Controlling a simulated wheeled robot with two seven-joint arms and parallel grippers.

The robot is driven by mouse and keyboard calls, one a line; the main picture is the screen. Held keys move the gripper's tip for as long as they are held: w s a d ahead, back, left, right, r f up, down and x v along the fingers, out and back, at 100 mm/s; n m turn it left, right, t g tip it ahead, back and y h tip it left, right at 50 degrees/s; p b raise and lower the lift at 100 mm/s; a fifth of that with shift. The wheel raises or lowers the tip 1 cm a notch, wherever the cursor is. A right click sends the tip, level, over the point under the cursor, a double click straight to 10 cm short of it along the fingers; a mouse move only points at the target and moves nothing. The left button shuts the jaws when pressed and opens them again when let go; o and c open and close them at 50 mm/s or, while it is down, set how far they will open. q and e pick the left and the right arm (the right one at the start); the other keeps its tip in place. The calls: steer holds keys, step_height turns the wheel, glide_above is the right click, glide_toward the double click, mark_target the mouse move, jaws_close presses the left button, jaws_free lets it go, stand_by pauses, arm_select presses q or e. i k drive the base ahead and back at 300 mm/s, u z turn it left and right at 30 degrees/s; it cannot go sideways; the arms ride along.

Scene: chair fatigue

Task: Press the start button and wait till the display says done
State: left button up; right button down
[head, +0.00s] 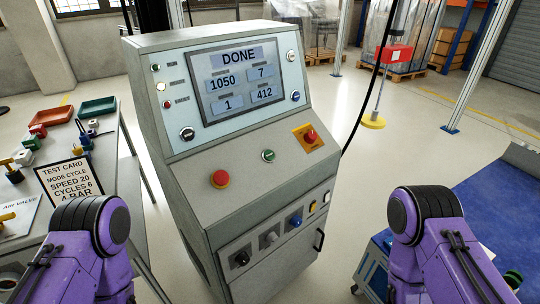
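The grey control console (240,200) stands upright in the middle of the head view. Its display (238,82) reads "DONE" at the top, with 1050, 7, 1 and 412 below. A small green button (268,156) sits at the middle of the sloped panel, with a large red button (220,179) to its left. A red mushroom button on a yellow plate (310,136) is to its right. Nothing touches these buttons. Purple links of both my arms show at the lower left and lower right, apart from the console. Neither gripper is in view.
A table at the left holds a test card (70,182), a red tray (53,116) and a green tray (97,107). A blue surface (505,205) lies at the right. A red box on a pole (393,53) stands behind.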

mark_target(269, 154)
steer(key=u, duration=1.2)
steer(key=i, duration=0.4)
steer(key=z, duration=1.05)
